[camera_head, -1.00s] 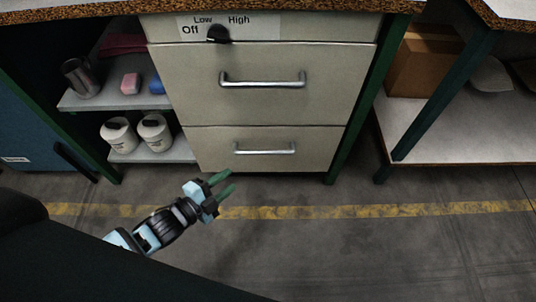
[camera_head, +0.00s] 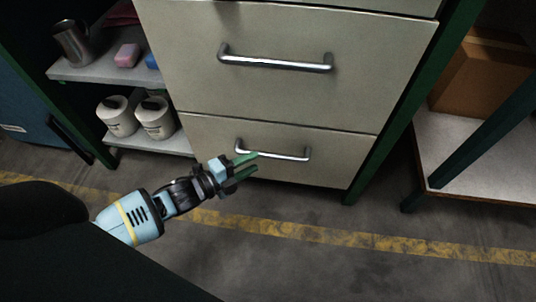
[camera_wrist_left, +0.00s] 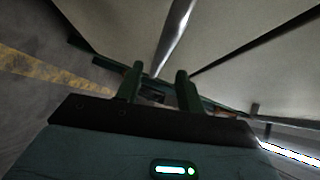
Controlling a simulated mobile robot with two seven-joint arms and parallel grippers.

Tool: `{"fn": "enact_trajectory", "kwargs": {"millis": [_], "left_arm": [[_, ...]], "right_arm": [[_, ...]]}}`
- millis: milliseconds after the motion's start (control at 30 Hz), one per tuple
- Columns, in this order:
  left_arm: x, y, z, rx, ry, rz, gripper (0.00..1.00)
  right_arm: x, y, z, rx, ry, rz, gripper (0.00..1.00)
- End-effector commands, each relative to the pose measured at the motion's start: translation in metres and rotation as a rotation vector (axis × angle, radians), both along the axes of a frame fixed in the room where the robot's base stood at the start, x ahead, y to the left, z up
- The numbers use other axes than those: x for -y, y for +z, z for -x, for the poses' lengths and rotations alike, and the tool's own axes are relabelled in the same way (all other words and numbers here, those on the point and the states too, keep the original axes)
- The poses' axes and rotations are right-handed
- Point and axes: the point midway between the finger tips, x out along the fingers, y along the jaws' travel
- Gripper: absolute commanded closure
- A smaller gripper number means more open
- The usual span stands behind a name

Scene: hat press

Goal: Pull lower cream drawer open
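The lower cream drawer (camera_head: 320,170) is shut, flush under the upper cream drawer (camera_head: 290,95). Its silver bar handle (camera_head: 280,153) runs across its front. My left gripper (camera_head: 249,164) is open, its two green fingers at the left end of that handle. In the left wrist view the fingers (camera_wrist_left: 158,85) are apart, and the handle bar (camera_wrist_left: 174,38) reaches down toward the gap between them. I cannot tell whether they touch it. My right gripper is not in view.
A shelf (camera_head: 90,72) with a metal cup (camera_head: 72,43) stands left of the drawers, with two white tubs (camera_head: 135,117) below. A bench with a cardboard box (camera_head: 480,75) is at right. The floor (camera_head: 330,270) in front is clear.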

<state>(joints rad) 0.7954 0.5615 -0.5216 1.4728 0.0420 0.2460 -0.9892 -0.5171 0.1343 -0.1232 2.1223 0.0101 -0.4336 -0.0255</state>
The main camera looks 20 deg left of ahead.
Motion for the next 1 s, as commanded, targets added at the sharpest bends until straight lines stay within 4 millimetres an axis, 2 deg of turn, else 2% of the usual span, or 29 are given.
{"fn": "enact_trajectory", "kwargs": {"millis": [200, 400, 767, 867, 1000], "left_arm": [[0.017, -0.007, -0.03, 0.002, -0.001, 0.001, 0.62], [0.027, -0.01, -0.048, 0.0, 0.0, 0.001, 0.62], [0.031, -0.009, -0.054, 0.0, 0.0, 0.001, 0.62], [0.031, -0.009, -0.054, 0.0, 0.0, 0.001, 0.71], [0.03, -0.009, -0.054, 0.0, 0.0, 0.001, 0.9]], "right_arm": [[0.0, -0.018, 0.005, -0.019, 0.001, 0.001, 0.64], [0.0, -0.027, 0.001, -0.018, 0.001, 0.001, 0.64], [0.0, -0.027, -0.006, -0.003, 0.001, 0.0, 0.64], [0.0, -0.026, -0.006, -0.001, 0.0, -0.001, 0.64], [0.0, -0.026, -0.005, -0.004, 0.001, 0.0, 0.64]]}}
